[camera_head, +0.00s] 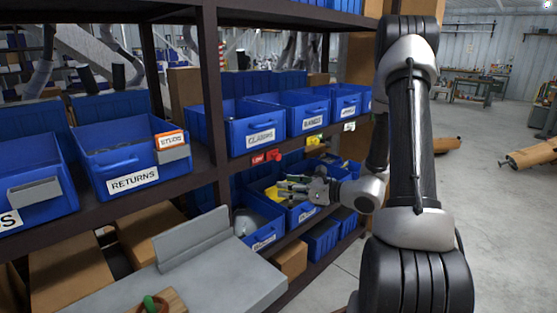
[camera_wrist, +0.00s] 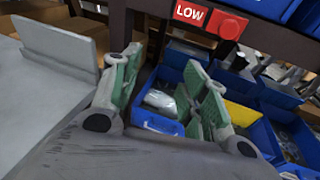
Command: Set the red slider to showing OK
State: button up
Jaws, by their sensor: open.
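The red slider (camera_head: 274,155) sits on the dark shelf edge below the CLAMPS bin, with a red label (camera_head: 258,159) at its left. In the wrist view the red slider (camera_wrist: 228,25) is at the top right, and the label (camera_wrist: 190,12) beside it reads LOW. My gripper (camera_head: 284,190) is below the slider, in front of the lower bins. Its green-padded fingers (camera_wrist: 160,72) are spread apart with nothing held between them. The slider is above and right of the fingers in the wrist view, not touched.
Blue bins (camera_head: 255,130) stand above; a lower blue bin (camera_wrist: 150,121) lies behind my fingers. A grey surface (camera_head: 215,282) is at the front left. Open floor lies right.

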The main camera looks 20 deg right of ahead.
aim_at(279, 159)
jog(key=w+d+r+m+t+h, duration=0.3)
jog(key=w+d+r+m+t, duration=0.1)
jog(key=w, duration=0.2)
jog(key=x, duration=0.7)
jog(key=shift+w, duration=0.1)
grip_shut()
